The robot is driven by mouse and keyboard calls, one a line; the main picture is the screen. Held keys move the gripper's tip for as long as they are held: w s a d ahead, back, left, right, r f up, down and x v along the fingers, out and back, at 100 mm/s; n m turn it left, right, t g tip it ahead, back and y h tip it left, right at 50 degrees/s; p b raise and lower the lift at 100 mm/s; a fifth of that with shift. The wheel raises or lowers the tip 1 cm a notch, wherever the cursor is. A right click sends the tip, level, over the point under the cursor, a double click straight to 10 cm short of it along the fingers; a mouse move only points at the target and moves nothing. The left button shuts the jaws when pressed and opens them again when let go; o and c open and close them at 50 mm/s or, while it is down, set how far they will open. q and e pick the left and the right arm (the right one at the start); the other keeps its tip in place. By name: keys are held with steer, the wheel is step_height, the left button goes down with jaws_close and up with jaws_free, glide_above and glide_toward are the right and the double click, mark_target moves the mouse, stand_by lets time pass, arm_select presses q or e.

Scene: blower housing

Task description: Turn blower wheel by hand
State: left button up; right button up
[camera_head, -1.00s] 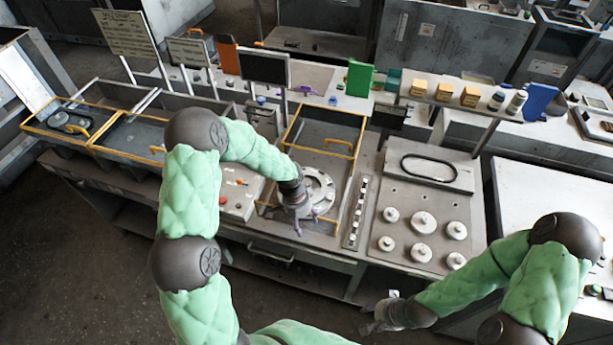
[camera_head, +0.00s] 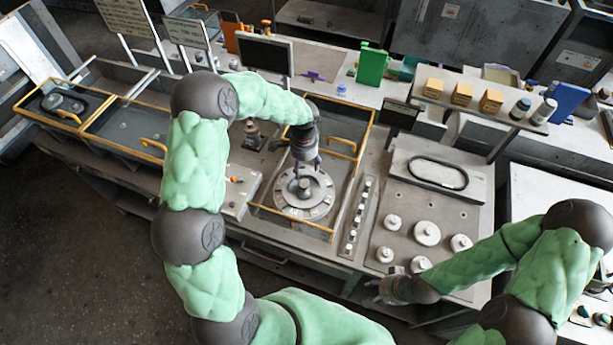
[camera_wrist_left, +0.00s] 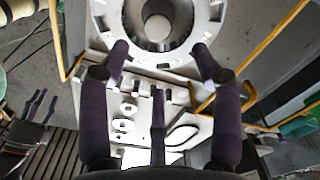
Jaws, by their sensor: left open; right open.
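The blower wheel (camera_head: 322,196), a pale grey ring with a round hub in its middle, lies in a yellow-edged bay at the middle of the bench. My left gripper (camera_head: 306,168) is open and points down over the far side of the wheel. In the left wrist view the wheel's ring (camera_wrist_left: 103,12) fills the top, and the open fingers (camera_wrist_left: 161,52) show at its near rim. I cannot tell whether they touch it. My right gripper (camera_head: 375,288) is open and empty at the bench's front edge, away from the wheel.
A yellow handle (camera_head: 342,148) stands in the bay behind the wheel. A narrow strip of small white parts (camera_head: 357,216) and a plate with several white knobs (camera_head: 427,233) lie to the right. A dark monitor (camera_head: 265,54) stands at the back.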

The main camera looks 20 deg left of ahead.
mark_target(304, 183)
arm_select(q)
step_height(304, 183, down, 10)
steer(key=shift+s+r+p, duration=0.15)
steer(key=shift+r+p, duration=0.1)
steer(key=shift+p, duration=0.05)
jaws_close()
